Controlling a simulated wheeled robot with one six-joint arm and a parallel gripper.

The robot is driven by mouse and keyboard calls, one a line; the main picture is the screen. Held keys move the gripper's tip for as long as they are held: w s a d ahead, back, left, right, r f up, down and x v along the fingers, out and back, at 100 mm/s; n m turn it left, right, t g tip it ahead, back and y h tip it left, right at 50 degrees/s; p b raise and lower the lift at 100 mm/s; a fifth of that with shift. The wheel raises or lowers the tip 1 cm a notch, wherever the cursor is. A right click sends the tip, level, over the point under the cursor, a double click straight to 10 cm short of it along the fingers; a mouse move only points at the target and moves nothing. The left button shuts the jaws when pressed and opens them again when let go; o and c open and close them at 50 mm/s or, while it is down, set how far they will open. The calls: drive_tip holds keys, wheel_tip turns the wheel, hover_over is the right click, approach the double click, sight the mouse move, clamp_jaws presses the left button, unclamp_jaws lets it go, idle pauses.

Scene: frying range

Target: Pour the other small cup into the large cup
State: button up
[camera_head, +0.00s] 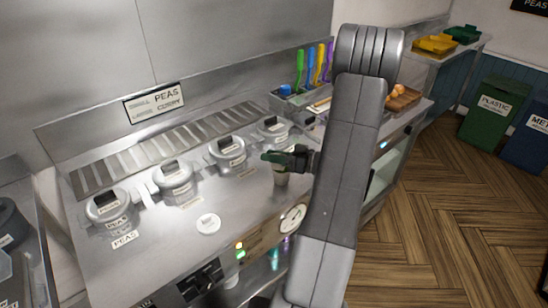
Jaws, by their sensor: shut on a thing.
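My gripper (283,159) is over the right part of the steel counter, its dark fingers pointing left. It is shut on a small pale cup (281,178), which shows just below the fingers and looks roughly upright. The fingers hide the cup's top, and I cannot see what is in it. I cannot make out a large cup or a second small cup for certain. A flat white round thing (208,223) with small print lies near the counter's front, left of my gripper.
Several lidded, labelled steel pots, such as this one (227,152), stand in a row across the steel counter (150,250). A sign (154,102) reads peas and curry. Coloured utensils (312,68) stand behind. A dial (293,217) is on the front. My arm hides the counter's right part.

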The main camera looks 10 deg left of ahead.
drive_tip(key=shift+n, duration=0.6)
drive_tip(key=shift+f+b, duration=0.35)
drive_tip(key=shift+b, duration=0.45)
drive_tip(key=n+b, duration=0.2)
drive_tip(key=b, duration=0.2)
drive_tip(key=n+b, duration=0.1)
drive_tip(key=b, duration=0.4)
drive_tip(key=shift+f+n, duration=0.2)
drive_tip(key=shift+n, duration=0.2)
drive_tip(key=shift+r, duration=0.25)
drive_tip(key=shift+r+p, duration=0.3)
drive_tip(key=shift+r, duration=1.15)
